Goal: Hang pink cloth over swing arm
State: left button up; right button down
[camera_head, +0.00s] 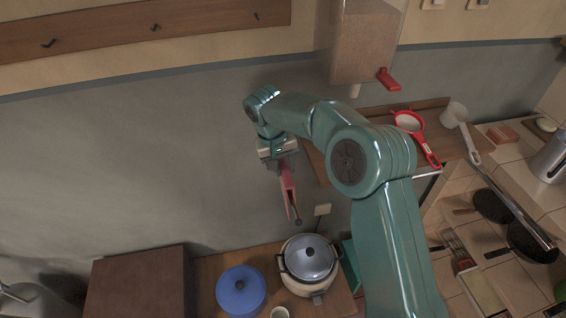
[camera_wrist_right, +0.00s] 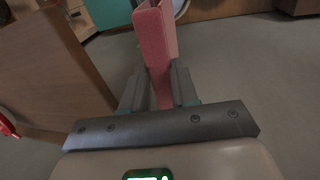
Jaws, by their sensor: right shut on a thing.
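The pink cloth (camera_head: 287,186) hangs as a narrow folded strip below my right gripper (camera_head: 281,156) in the head view. In the right wrist view, the gripper (camera_wrist_right: 159,90) is shut on the cloth (camera_wrist_right: 155,45), which runs up between the fingers. A thin dark rod with a round tip (camera_head: 298,221) shows at the cloth's lower end. I cannot tell whether it is the swing arm, or whether the cloth touches it. A long metal bar (camera_head: 515,208) also shows at the right. My left gripper is not in view.
A lidded pot (camera_head: 309,258) and a blue lid (camera_head: 241,290) stand on a wooden counter below the cloth. A brown box (camera_head: 137,282) is to their left. A red strainer (camera_head: 410,122) lies on the wooden shelf.

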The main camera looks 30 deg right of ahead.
jog(key=shift+a+b+x, duration=0.2)
jog(key=shift+b+x, duration=0.3)
jog(key=shift+x, duration=0.35)
jog(key=shift+a+b+x, duration=0.2)
jog(key=shift+b+x, duration=0.35)
jog(key=shift+x, duration=0.3)
jog(key=shift+a+b+x, duration=0.2)
jog(key=shift+b+x, duration=0.3)
jog(key=shift+x, duration=0.4)
jog(key=shift+w, duration=0.1)
